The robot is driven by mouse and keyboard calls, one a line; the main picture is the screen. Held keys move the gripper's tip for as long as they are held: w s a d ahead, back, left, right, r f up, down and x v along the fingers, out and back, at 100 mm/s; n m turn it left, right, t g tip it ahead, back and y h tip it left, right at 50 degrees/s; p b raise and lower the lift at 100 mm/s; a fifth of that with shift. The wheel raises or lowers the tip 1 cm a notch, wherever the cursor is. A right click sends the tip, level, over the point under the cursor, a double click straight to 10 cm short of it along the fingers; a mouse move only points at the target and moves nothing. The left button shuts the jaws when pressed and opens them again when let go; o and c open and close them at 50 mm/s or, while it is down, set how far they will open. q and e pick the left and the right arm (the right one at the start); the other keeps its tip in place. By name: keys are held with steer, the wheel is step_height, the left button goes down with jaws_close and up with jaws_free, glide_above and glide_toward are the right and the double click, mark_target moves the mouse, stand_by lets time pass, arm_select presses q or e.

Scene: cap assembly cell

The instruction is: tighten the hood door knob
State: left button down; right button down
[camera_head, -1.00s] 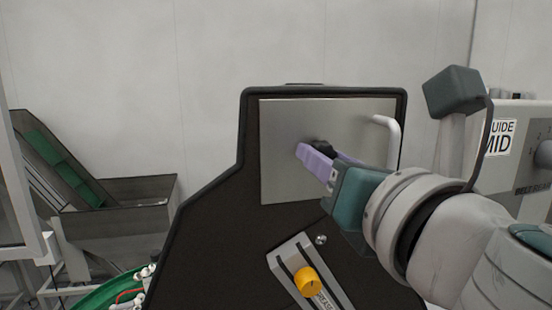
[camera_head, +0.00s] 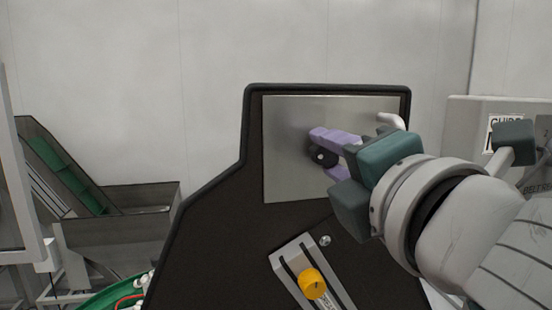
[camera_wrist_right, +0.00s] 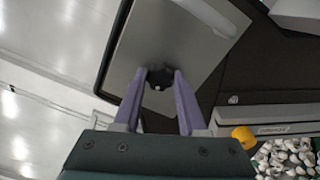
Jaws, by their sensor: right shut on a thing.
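The hood door (camera_head: 285,170) is a flat silver panel set in a black housing. A black knob (camera_head: 322,157) sits on the door, partly covered by my right gripper's purple fingers. My right gripper (camera_head: 328,148) is shut on the knob. In the right wrist view the black knob (camera_wrist_right: 158,78) lies between the tips of the two purple fingers (camera_wrist_right: 160,84), against the silver door (camera_wrist_right: 140,52). My left gripper is not in view.
A white handle (camera_head: 391,120) is at the door's upper right, behind my right wrist. A yellow knob (camera_head: 312,283) on a slotted bracket (camera_head: 290,258) is below the door. A conveyor hopper (camera_head: 120,200) stands at the left. Caps (camera_wrist_right: 285,157) show in the wrist view.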

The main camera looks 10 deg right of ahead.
steer(key=m, duration=0.5)
steer(key=shift+m+b, duration=0.3)
steer(key=shift+b, duration=0.05)
steer(key=m, duration=1.4)
steer(key=shift+m, duration=0.3)
steer(key=shift+f, duration=0.1)
steer(key=shift+c, duration=2.3)
jaws_free()
